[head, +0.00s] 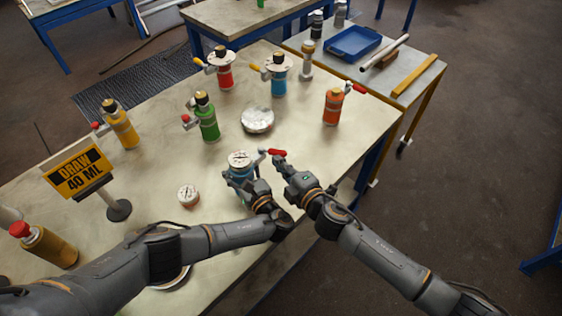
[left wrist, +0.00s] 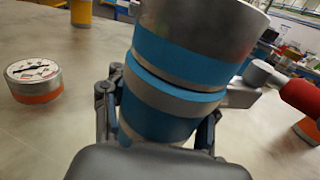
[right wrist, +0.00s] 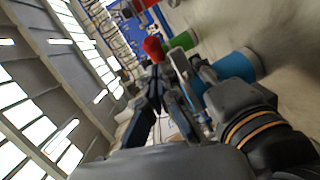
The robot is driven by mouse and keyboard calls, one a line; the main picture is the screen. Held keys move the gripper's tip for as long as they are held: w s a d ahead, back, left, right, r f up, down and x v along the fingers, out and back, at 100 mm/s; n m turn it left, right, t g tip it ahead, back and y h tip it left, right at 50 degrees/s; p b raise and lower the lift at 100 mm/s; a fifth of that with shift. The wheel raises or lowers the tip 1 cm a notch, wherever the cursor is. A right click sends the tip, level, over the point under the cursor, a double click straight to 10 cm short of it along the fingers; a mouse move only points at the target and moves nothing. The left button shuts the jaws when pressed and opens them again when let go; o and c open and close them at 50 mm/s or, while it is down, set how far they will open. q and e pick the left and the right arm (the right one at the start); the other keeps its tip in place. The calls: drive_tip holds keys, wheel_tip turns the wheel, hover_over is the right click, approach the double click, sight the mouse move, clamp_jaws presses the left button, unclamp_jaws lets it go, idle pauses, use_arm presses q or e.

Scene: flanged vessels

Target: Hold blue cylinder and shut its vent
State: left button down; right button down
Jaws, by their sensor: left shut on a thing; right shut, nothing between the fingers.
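The blue cylinder (head: 239,173) stands near the table's front edge, with a round metal top. My left gripper (left wrist: 158,118) is shut around its blue and grey body (left wrist: 180,55), one finger on each side. The vent's red handle (head: 277,152) sticks out to the right from a grey fitting on the cylinder. It also shows at the right edge of the left wrist view (left wrist: 302,92). My right gripper (head: 281,163) is shut and empty, its tips just beside the red handle (right wrist: 153,48). Whether they touch it, I cannot tell.
Green (head: 208,122), red (head: 224,76), orange (head: 333,107) and yellow (head: 123,128) vessels stand around the table, with another blue vessel (head: 278,84) behind. A gauge (head: 188,197) stands to the left, and a metal disc (head: 257,119) lies behind. A sign (head: 78,172) reads "DRAW 40 ML".

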sight(286, 154)
drive_tip(key=shift+w, duration=0.3)
drive_tip(key=shift+w+d+n+g+y, duration=0.3)
drive_tip(key=shift+w+n+g+y, duration=0.15)
drive_tip(key=shift+n+y, duration=0.3)
drive_tip(key=w+n+g+y, duration=0.1)
drive_tip(key=w+d+n+g+y, duration=0.1)
drive_tip(key=n+g+y, duration=0.1)
drive_tip(key=shift+d+g, duration=0.1)
drive_tip(key=shift+g, duration=0.15)
drive_tip(key=shift+w+n+g+y, duration=0.5)
drive_tip(key=shift+w+n+g, duration=0.3)
drive_tip(key=shift+w+g, duration=0.3)
drive_tip(key=shift+w+n+g+y, duration=0.45)
drive_tip(key=shift+w+n+g, duration=0.4)
drive_tip(key=shift+w, duration=0.55)
